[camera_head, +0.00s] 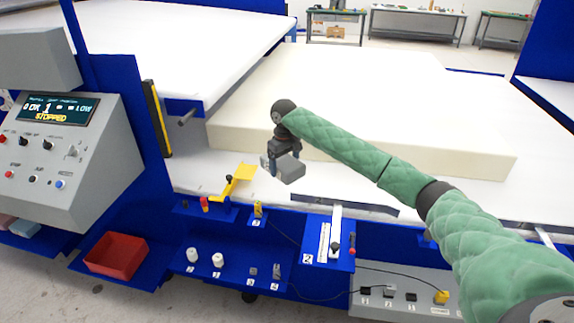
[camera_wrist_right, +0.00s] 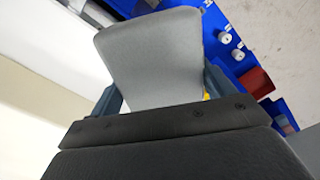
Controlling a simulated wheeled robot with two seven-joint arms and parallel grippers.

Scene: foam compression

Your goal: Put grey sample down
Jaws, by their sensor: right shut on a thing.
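The grey sample (camera_head: 290,168) is a small grey block. It is held in my right gripper (camera_head: 275,163), whose jaws are shut on it, in front of the large cream foam block. In the right wrist view the grey sample (camera_wrist_right: 152,55) fills the space between the blue-grey fingers of the right gripper (camera_wrist_right: 160,95). It appears raised above the white bed, with no visible contact with a surface. My left gripper is not in view.
The cream foam block (camera_head: 330,110) lies behind the gripper. A blue front shelf (camera_head: 230,245) carries white rolls and small grey pieces. A red bin (camera_head: 117,256) sits at the lower left beside a control panel (camera_head: 60,150) reading "STOPPED".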

